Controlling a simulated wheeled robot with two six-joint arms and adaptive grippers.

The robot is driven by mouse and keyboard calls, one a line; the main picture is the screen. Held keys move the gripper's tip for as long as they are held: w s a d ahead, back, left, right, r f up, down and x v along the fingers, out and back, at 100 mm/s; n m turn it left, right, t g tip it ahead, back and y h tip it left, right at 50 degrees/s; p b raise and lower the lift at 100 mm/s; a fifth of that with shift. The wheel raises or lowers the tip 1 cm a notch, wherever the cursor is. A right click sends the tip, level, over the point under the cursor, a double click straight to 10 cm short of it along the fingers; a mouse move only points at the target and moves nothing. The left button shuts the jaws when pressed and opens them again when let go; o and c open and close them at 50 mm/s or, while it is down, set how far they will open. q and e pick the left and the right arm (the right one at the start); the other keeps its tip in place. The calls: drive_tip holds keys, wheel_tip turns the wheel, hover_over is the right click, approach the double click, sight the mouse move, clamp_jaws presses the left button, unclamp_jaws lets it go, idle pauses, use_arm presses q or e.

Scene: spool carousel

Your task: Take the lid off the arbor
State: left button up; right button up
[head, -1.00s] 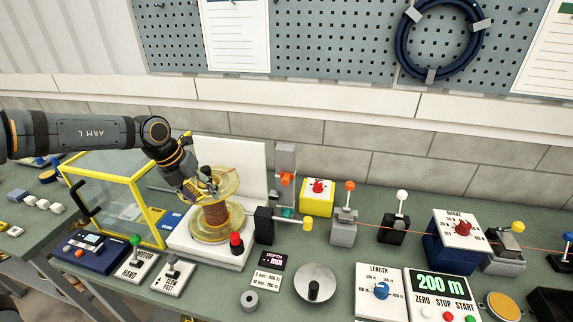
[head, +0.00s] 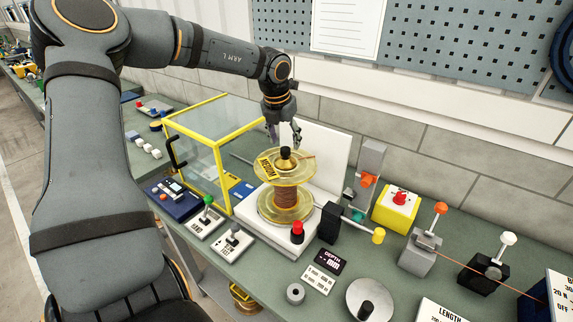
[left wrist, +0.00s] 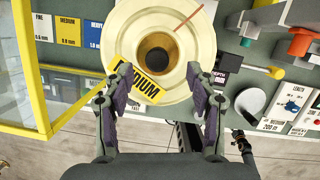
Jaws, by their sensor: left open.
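A dark knob-like cap with a brass-coloured lower part (head: 286,158) sits on top of the arbor, at the centre of the yellow spool (head: 284,200). From above in the left wrist view it looks like a dark round centre in a brass ring (left wrist: 157,54). My left gripper (head: 284,136) points down just above the cap, open and empty. In the left wrist view its two fingers (left wrist: 160,88) are apart, over the near part of the spool's flange and its yellow MEDIUM label (left wrist: 148,88). The arbor's shaft is hidden by the spool.
A yellow-framed clear box (head: 213,148) stands left of the spool and a white upright panel (head: 323,160) behind it. A red button (head: 297,230) and a black block (head: 330,222) are close in front. A grey disc with a black knob (head: 362,292) lies on the bench.

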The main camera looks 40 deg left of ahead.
sight(285, 149)
use_arm(q)
drive_tip(key=shift+s+a+f+p, duration=0.1)
drive_tip(key=shift+s+p, duration=0.05)
drive_tip(key=shift+p, duration=0.2)
drive_tip(key=x, duration=0.1)
drive_tip(key=p+x, duration=0.1)
drive_tip(key=x, duration=0.1)
drive_tip(key=p+x, duration=0.1)
drive_tip(key=shift+w+a+f, duration=0.15)
drive_tip(key=shift+w+f, duration=0.1)
drive_tip(key=shift+w, duration=0.15)
drive_tip(key=shift+f, duration=0.15)
drive_tip(key=shift+s, duration=0.15)
drive_tip(key=shift+c, duration=0.5)
drive_tip(key=shift+s, duration=0.1)
drive_tip(key=shift+c, duration=1.3)
clamp_jaws()
